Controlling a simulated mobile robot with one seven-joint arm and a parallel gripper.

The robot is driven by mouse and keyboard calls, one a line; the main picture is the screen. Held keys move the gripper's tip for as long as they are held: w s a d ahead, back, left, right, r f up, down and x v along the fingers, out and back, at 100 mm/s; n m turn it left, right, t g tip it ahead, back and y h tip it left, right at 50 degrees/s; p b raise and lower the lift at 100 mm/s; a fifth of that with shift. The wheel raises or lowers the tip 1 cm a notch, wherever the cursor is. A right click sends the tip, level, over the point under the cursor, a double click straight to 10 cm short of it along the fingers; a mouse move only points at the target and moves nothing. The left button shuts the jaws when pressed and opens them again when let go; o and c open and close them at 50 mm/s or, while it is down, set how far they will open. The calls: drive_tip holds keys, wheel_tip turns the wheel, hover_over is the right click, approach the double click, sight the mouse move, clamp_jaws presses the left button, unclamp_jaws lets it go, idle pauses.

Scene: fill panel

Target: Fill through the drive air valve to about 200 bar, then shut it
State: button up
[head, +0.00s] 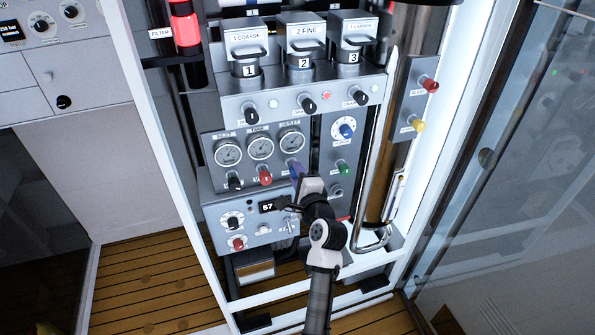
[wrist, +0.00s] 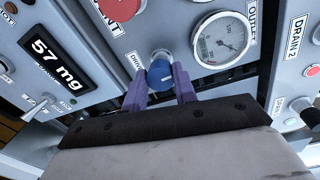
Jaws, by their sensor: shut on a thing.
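My gripper (head: 297,175) reaches up to the panel below the right-hand gauge. In the wrist view, the purple fingers of my gripper (wrist: 160,84) sit on either side of a blue knob (wrist: 160,70), shut on it. A label beside this knob starts with "DRI"; the rest is hard to read. The outlet gauge (wrist: 222,42) is beside the knob; its needle shows, but its numbers are too small to read.
A red vent knob (head: 265,176) and a black knob (head: 234,183) are close to the left. A green knob (head: 343,168) and another blue knob (head: 346,131) are to the right. The display (wrist: 56,64) reads 57 mg. A metal tube (head: 375,190) stands farther right.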

drive_tip(key=shift+r+m, duration=0.1)
drive_tip(key=shift+m, duration=0.4)
drive_tip(key=o, duration=1)
drive_tip(key=shift+c, duration=0.2)
drive_tip(key=b+v, duration=0.4)
drive_tip(key=v, duration=0.9)
drive_tip(key=shift+s+d, duration=0.2)
drive_tip(key=shift+s, duration=0.2)
